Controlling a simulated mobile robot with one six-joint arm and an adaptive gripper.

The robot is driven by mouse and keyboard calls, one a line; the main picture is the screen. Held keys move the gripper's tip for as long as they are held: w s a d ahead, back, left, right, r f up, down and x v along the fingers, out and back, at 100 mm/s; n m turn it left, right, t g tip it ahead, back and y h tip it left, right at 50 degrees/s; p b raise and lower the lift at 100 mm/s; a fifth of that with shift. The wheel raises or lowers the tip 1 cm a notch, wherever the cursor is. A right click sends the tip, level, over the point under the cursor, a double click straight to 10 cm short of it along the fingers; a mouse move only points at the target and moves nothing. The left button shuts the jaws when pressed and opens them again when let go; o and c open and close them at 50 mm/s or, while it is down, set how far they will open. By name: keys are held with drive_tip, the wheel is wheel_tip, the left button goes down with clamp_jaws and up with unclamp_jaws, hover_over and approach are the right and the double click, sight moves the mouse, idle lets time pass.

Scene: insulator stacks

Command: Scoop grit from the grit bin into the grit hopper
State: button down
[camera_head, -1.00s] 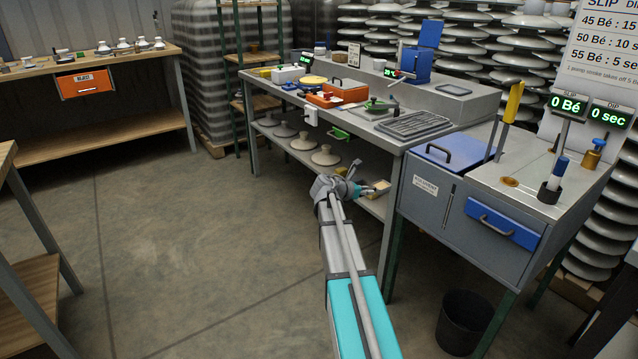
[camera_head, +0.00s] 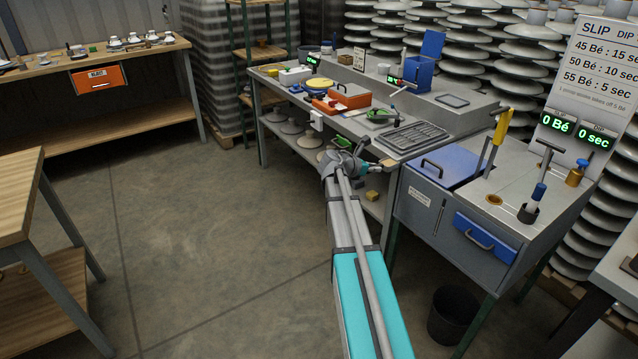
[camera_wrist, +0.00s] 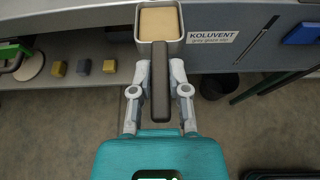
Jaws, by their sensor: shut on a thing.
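My gripper (camera_head: 362,160) is shut on the dark handle of a scoop (camera_head: 387,163) in front of the long grey bench. In the wrist view my gripper (camera_wrist: 160,88) has a finger on each side of the handle, and the scoop's square metal pan (camera_wrist: 138,32) points away from me. The pan holds a level, tan fill (camera_wrist: 160,21) that looks like grit. On the bench stands a blue box (camera_head: 419,74) with an upright blue panel, perhaps the grit hopper. I cannot tell which container is the grit bin.
The bench (camera_head: 283,98) carries an orange-red box (camera_head: 349,95) and a slatted grey tray (camera_head: 416,136). A yellow block (camera_head: 373,196) lies on its lower shelf. The grey slip cabinet (camera_head: 425,207) stands to the right, with a black bucket (camera_head: 453,314) below. Floor at left is clear.

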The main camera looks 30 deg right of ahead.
wheel_tip(320, 180, up, 38)
drive_tip(key=p, duration=3.7)
drive_tip(key=shift+r, duration=0.15)
drive_tip(key=shift+s, duration=0.15)
